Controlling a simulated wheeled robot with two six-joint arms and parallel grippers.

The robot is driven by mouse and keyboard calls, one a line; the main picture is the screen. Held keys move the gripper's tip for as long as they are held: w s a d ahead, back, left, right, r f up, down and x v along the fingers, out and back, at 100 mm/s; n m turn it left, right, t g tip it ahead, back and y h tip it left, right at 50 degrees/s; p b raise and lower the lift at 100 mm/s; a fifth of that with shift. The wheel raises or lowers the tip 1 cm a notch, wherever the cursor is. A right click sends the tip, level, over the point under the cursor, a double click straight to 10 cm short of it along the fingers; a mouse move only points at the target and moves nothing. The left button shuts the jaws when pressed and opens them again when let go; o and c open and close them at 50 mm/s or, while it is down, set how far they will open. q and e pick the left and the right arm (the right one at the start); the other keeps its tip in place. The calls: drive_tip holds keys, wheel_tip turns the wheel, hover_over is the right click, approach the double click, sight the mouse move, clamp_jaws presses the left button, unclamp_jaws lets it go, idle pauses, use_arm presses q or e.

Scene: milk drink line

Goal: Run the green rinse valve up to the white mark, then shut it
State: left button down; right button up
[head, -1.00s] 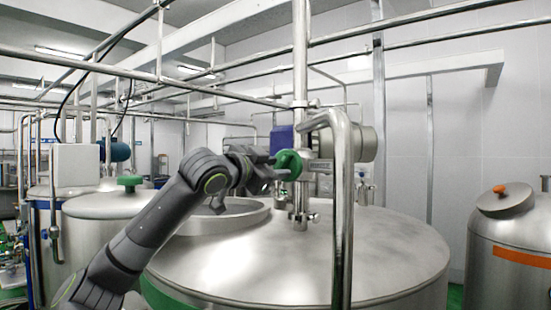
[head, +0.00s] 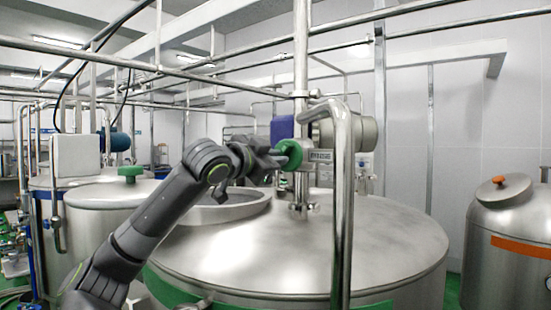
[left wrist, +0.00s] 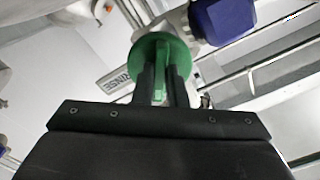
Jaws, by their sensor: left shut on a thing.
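The green rinse valve (head: 292,153) is a round green handwheel on the steel pipework above the large tank. It also shows in the left wrist view (left wrist: 146,48), with a raised bar across its face. A tag reading RINSE (left wrist: 114,82) is beside it. My left gripper (head: 272,158) reaches the handwheel from the left. In the left wrist view its two dark fingers (left wrist: 162,75) are shut on the bar. I cannot make out a white mark in either view. My right gripper is not in view.
A vertical steel pipe (head: 342,220) stands in front of the large tank (head: 300,250), right of the valve. A blue box (head: 282,128) sits just behind the handwheel. A smaller tank with an orange band (head: 508,245) stands at the right.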

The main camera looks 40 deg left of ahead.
use_arm(q)
drive_tip(key=shift+m+p, duration=0.65)
drive_tip(key=shift+m, duration=4.75)
drive_tip(key=c, duration=1.5)
unclamp_jaws()
drive_tip(key=shift+r, duration=0.1)
drive_tip(key=shift+o, duration=0.2)
